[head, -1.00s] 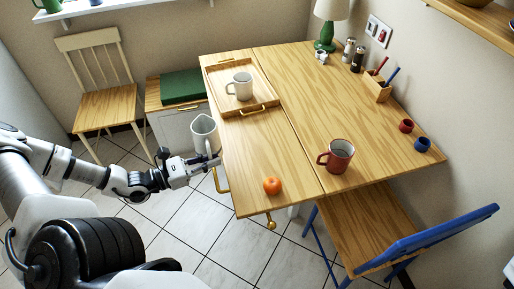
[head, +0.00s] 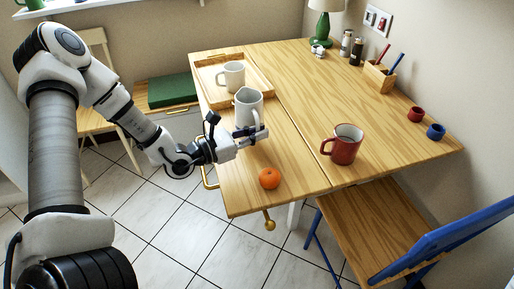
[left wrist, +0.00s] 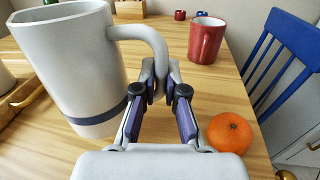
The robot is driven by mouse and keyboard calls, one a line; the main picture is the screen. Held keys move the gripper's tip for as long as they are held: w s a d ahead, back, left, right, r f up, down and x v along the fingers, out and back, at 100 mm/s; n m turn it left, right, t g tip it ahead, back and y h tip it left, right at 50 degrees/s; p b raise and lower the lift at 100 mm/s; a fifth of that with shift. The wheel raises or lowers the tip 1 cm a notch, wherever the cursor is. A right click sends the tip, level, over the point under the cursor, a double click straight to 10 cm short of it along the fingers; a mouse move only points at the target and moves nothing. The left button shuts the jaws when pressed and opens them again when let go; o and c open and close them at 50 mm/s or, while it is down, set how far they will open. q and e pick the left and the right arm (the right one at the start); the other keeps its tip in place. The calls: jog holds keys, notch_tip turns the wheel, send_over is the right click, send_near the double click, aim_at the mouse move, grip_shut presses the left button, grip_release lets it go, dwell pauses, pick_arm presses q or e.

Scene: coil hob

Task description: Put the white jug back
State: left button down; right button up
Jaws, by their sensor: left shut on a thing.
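The white jug (head: 249,106) stands upright at the table's left part, just in front of the wooden tray. In the left wrist view the jug (left wrist: 72,62) is large at the left, with a blue-grey band near its base. My left gripper (head: 258,133) is shut on the jug's handle (left wrist: 155,50), and its fingers (left wrist: 160,85) cover the handle's lower part. I cannot tell whether the jug's base touches the tabletop. My right gripper is not in view.
The tray (head: 207,78) holds a white mug (head: 231,75). An orange (head: 269,178) lies near the table's front edge, close to my gripper. A red mug (head: 343,145) stands to the right.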

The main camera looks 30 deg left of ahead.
pick_arm(q)
notch_tip(320, 180, down, 3)
jog(key=shift+r+b, duration=0.1)
jog(key=shift+b, duration=0.3)
jog(key=shift+f, duration=0.4)
jog(key=c, duration=1.2)
grip_release()
